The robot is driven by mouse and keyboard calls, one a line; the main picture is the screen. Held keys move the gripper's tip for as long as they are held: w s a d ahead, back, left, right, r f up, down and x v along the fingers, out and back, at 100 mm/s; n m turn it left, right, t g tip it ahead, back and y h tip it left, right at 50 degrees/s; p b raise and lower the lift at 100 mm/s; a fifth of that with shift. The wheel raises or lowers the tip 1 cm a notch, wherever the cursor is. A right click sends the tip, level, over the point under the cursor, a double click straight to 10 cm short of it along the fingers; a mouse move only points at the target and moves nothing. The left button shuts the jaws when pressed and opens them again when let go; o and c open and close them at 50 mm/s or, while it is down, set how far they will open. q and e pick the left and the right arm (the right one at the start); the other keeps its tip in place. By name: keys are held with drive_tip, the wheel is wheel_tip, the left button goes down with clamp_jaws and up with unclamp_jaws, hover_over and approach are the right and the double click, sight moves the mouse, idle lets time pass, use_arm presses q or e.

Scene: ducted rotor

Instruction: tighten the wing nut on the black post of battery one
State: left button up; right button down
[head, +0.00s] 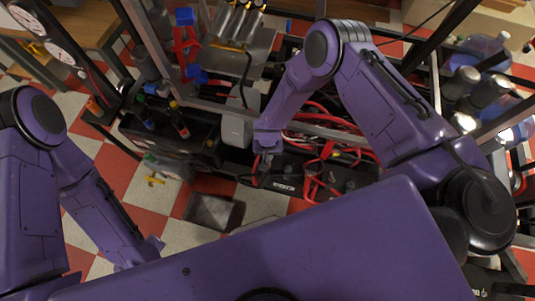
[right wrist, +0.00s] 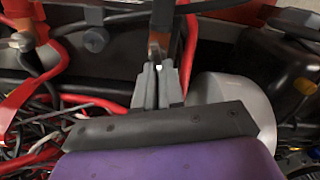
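A black battery with a white label (head: 285,185) sits low in the rack, below my right gripper (head: 266,158) in the head view. In the right wrist view, the two grey fingers of my right gripper (right wrist: 158,68) are close together, with a narrow slit between them. A small dark brownish piece (right wrist: 157,48) is at their tips. I cannot tell whether it is the wing nut or whether the fingers grip it. The black post is not clearly seen. My left gripper (head: 147,250) is low at the left, away from the batteries, its fingers unclear.
Red cables (head: 325,130) run behind and beside the battery. Another black battery (head: 350,180) stands to its right. In the right wrist view, a grey bolt head (right wrist: 96,40) is left of the fingers and a pale rounded part (right wrist: 235,100) is close on the right. Metal rack bars surround the area.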

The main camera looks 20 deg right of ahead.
drive_tip(key=shift+f+m, duration=0.1)
drive_tip(key=shift+m, duration=0.2)
drive_tip(key=shift+m+b, duration=0.5)
drive_tip(key=m, duration=0.2)
drive_tip(key=shift+s+d+m+b, duration=0.1)
drive_tip(key=shift+d+m+b, duration=0.1)
drive_tip(key=shift+m+b, duration=0.1)
drive_tip(key=m, duration=0.3)
drive_tip(key=shift+s+d+m+b, duration=0.1)
drive_tip(key=shift+s+m+b, duration=0.05)
drive_tip(key=shift+m+b, duration=0.15)
drive_tip(key=m, duration=0.3)
drive_tip(key=shift+s+d+m, duration=0.1)
drive_tip(key=shift+s+m, duration=0.1)
drive_tip(key=shift+m, duration=0.1)
drive_tip(key=m, duration=0.4)
drive_tip(key=m+b, duration=0.1)
drive_tip(key=m, duration=0.1)
drive_tip(key=shift+s, duration=0.3)
drive_tip(key=shift+s+m+b, duration=0.1)
drive_tip(key=shift+m+b, duration=0.2)
drive_tip(key=shift+m, duration=1.7)
drive_tip(key=shift+r, duration=0.2)
